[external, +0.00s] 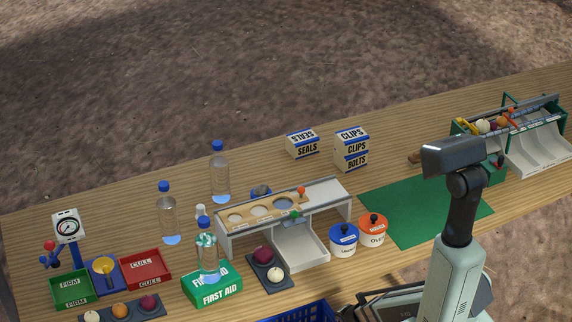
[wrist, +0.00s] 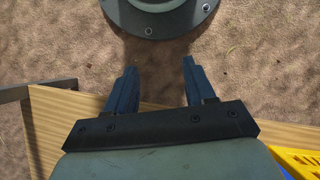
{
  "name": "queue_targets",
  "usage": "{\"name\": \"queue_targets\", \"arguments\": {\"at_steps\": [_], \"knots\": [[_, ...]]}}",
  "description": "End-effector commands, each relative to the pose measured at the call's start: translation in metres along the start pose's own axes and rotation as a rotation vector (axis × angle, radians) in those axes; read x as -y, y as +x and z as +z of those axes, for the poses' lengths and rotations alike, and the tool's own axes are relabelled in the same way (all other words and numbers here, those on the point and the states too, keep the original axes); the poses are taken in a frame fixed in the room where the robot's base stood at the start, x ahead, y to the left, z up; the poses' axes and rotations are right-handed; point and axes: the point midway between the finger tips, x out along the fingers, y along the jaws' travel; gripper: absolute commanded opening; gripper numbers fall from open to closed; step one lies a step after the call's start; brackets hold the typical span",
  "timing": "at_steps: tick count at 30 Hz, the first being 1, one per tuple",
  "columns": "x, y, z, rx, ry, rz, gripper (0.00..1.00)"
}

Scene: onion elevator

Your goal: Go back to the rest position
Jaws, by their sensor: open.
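My gripper (wrist: 159,68) shows in the wrist view with its two dark blue fingers spread apart and nothing between them. It hangs over the brown ground by the edge of the wooden table (wrist: 70,115). A round grey bolted part, probably my own base, lies just beyond the fingertips at the top. In the external view my arm rises at the right front of the table (external: 120,190), bent at the top. My gripper's fingers cannot be made out there.
A green mat (external: 425,210) lies left of my arm. A rack with onions (external: 555,135) stands at the far right. A blue crate (external: 300,312) is at the front.

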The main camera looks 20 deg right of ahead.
Motion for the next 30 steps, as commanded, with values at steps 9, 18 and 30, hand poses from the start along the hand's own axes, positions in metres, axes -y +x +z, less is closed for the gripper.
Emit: {"name": "queue_targets", "arguments": {"at_steps": [9,18,30], "knots": [[-0.043,0.021,0.078,0.053,0.174,-0.100,0.54],[-0.053,0.029,0.108,0.074,0.245,-0.143,0.54],[-0.053,0.029,0.108,0.074,0.245,-0.143,0.54]]}}
